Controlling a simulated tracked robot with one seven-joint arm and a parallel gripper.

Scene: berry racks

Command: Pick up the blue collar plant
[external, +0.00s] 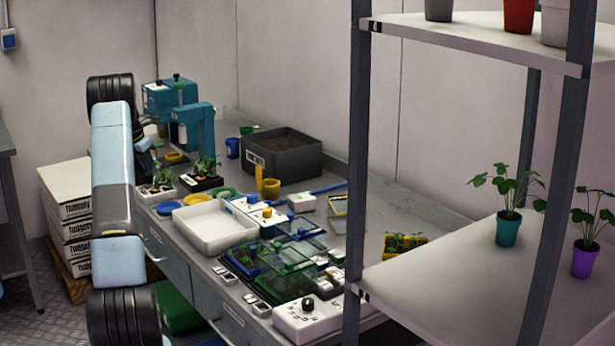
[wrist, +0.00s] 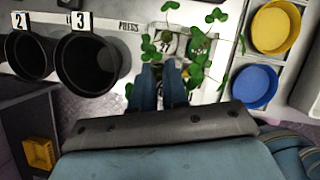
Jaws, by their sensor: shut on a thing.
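My gripper (wrist: 160,72) is shut on a leafy green plant (wrist: 148,46) at its fingertips in the wrist view. The plant's lower part is hidden by the fingers, and I cannot see a blue collar on it. More clover-like leaves (wrist: 197,76) spread to the right of the fingers, and I cannot tell whether they belong to the same plant. In the external view, small leafy plants stand in a white tray (external: 160,196) and a black tray (external: 202,186) near the teal press (external: 172,97). My gripper is mostly hidden behind my arm there.
Two black pots (wrist: 88,66) numbered 2 and 3 sit left of the fingers. A yellow dish (wrist: 275,29) and a blue dish (wrist: 253,87) lie right. A dark soil bin (external: 282,158) and a white tray (external: 214,228) stand on the crowded bench. A shelf rack (external: 480,275) stands right.

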